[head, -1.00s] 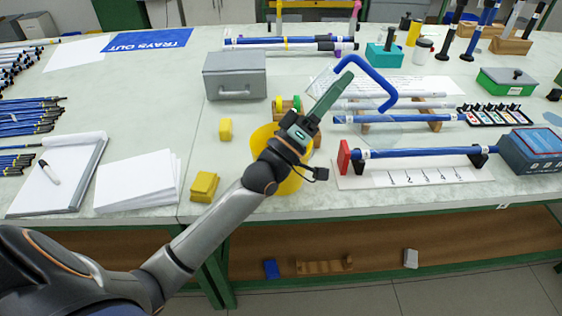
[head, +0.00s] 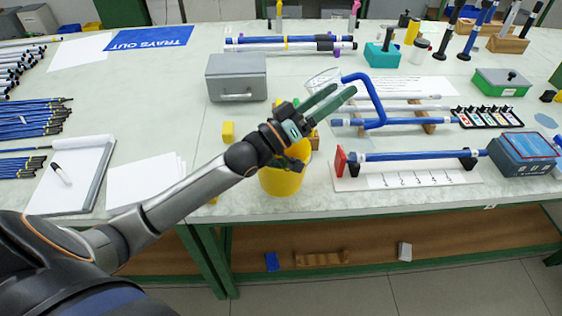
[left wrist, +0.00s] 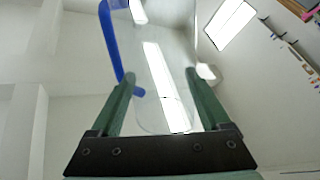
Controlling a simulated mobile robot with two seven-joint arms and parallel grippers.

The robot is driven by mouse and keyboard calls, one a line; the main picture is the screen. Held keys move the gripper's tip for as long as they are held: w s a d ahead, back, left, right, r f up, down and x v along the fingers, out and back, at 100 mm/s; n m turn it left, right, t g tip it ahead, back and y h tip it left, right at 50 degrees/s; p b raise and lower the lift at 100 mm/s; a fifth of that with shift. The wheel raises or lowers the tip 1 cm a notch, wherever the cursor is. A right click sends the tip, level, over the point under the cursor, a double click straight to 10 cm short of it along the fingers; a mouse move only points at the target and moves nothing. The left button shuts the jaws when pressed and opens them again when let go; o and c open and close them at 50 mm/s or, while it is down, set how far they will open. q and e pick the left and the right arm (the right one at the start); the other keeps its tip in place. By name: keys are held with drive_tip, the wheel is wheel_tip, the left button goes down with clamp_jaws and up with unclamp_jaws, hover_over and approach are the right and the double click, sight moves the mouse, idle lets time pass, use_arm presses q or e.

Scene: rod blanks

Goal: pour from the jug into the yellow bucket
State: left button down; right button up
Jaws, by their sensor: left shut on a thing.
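My left gripper (head: 337,93) is shut on the clear jug (head: 322,79), held above the table to the upper right of the yellow bucket (head: 284,181). The jug's see-through body is faint. Its blue handle (head: 378,101) stands out to the right, and an oval end shows at the upper left. In the left wrist view the jug (left wrist: 160,85) lies between both fingers, with the handle at the left. I cannot see any contents in it. The bucket stands near the table's front edge, its top partly hidden by my left wrist. My right gripper is not in view.
At the right a blue rod rests on a marked white board (head: 400,180). Blue and white rods lie on wooden supports (head: 428,124) behind it.

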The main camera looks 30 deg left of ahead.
use_arm(q)
drive_tip(key=shift+r+m+g, duration=0.3)
drive_tip(key=shift+r+m, duration=0.05)
drive_tip(key=shift+m, duration=0.05)
drive_tip(key=shift+f, duration=0.2)
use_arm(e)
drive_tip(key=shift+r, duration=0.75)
